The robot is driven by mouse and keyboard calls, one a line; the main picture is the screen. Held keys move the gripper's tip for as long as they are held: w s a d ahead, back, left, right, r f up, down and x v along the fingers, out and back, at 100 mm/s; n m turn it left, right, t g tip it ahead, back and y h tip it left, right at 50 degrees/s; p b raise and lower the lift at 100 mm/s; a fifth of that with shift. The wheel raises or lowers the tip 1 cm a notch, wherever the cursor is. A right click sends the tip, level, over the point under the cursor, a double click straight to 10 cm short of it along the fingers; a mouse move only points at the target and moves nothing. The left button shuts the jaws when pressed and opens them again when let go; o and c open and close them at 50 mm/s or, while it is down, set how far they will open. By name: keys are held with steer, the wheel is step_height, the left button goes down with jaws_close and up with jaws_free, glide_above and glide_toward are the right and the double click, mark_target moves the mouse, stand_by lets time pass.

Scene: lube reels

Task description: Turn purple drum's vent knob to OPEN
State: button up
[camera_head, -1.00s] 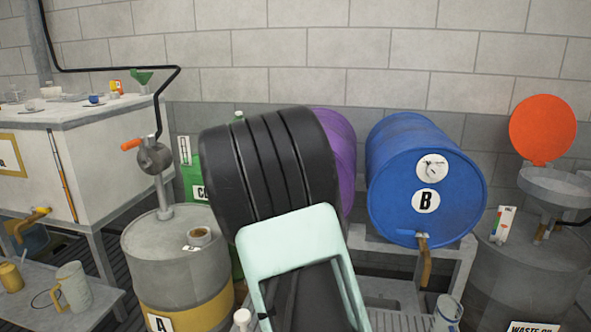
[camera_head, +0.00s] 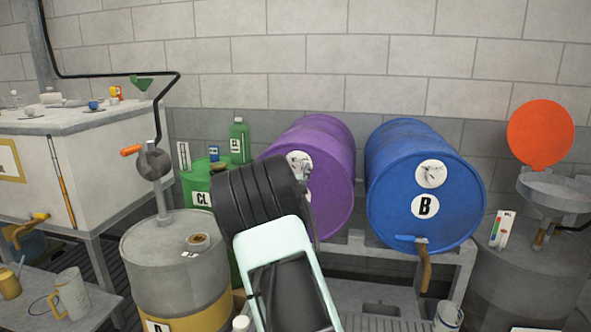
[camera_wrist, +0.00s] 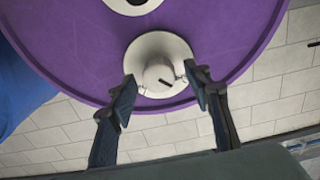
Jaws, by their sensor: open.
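The purple drum (camera_head: 322,165) lies on its side on a rack left of the blue drum, its lower front partly hidden by my arm in the head view. It also fills the top of the wrist view (camera_wrist: 215,45). Its vent knob (camera_wrist: 158,75) is a round grey cap with a short dark mark, on a pale round plate (camera_wrist: 180,48) near the drum's rim. My gripper (camera_wrist: 160,91) is open, with one finger on each side of the knob; I cannot tell whether either touches it. In the head view the fingers are mostly hidden behind the wrist.
The blue drum B (camera_head: 420,190), with a tap below, lies close on the right. A grey and yellow drum (camera_head: 178,260) with a hand pump stands at the left. A green container (camera_head: 197,180) stands behind it. A waste drum (camera_head: 530,275) with a funnel is at the right.

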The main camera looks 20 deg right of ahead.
steer(key=shift+w+d, duration=0.15)
steer(key=shift+w, duration=0.05)
steer(key=shift+c, duration=0.5)
steer(key=c, duration=1)
